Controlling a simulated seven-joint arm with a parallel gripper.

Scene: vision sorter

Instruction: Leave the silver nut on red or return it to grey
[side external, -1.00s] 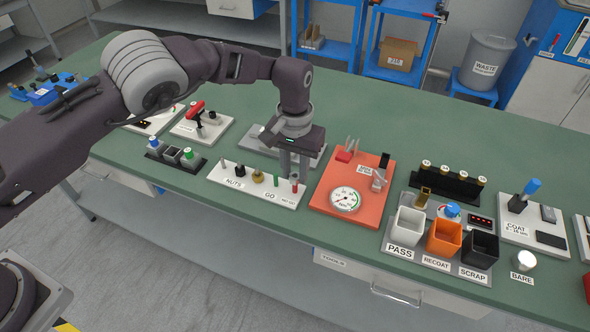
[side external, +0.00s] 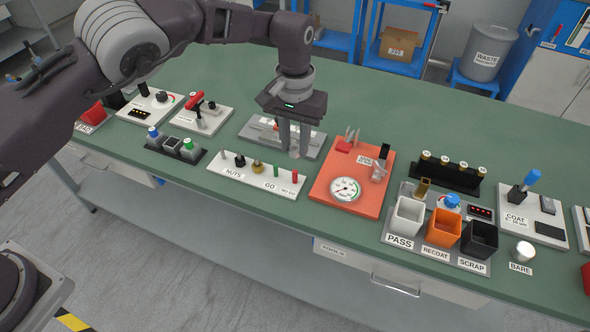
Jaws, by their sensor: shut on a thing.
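My gripper (side external: 294,150) is shut on a small silver piece, the silver nut (side external: 294,154), mostly hidden between the fingertips. It is over the right end of the grey plate (side external: 312,150); I cannot tell whether the nut touches the plate. The red board (side external: 325,195) lies just to the right of the gripper. It bears a round dial gauge (side external: 344,189), a red block and a small metal fixture (side external: 377,170). The white NUTS board (side external: 230,181) in front holds a dark nut (side external: 240,161), a brass nut (side external: 257,166), a green pin and a red pin.
PASS (side external: 406,217), RECOAT (side external: 442,229) and SCRAP (side external: 479,239) bins stand to the right. A black rack (side external: 445,182) with several brass-topped pieces stands behind them. Buttons (side external: 187,145) are at left. The green table behind the red board is clear.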

